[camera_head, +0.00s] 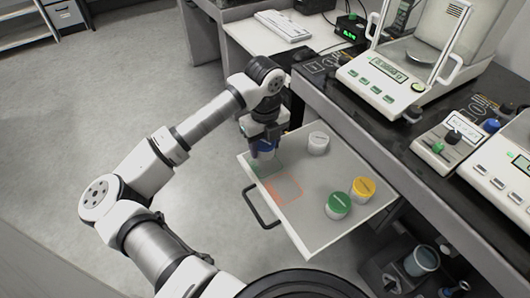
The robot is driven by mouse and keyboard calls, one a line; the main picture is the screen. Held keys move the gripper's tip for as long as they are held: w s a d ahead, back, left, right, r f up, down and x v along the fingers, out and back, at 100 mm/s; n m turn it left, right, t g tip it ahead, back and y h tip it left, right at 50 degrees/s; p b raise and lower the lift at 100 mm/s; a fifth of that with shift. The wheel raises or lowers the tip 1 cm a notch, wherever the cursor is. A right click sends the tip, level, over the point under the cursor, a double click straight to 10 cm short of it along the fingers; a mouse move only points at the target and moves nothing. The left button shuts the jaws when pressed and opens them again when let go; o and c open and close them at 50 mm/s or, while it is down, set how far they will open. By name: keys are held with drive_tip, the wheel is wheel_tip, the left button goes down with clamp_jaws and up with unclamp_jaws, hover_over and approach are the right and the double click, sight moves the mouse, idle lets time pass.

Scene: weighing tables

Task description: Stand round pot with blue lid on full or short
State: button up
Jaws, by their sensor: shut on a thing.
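My gripper (265,141) is over the left part of an open drawer (320,178), shut on a round pot with a blue lid (266,147). The pot's upper part is partly hidden by the fingers. Its pale body is at the far edge of a green-outlined area (267,169). I cannot tell whether its base touches the drawer surface. An orange-outlined area (286,189) lies just nearer, beside the green one. Any words in these areas are too small to read.
A white-lidded pot (318,142), a yellow-lidded pot (363,188) and a green-lidded pot (338,205) stand in the drawer. The drawer handle (259,210) sticks out at the front. A balance (386,78) stands on the dark bench behind.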

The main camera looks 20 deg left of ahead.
sight(265, 154)
drive_tip(key=shift+f, duration=1.95)
drive_tip(key=shift+f, duration=0.1)
drive_tip(key=shift+f, duration=0.15)
drive_tip(key=o, duration=1.1)
drive_tip(key=shift+r, duration=0.25)
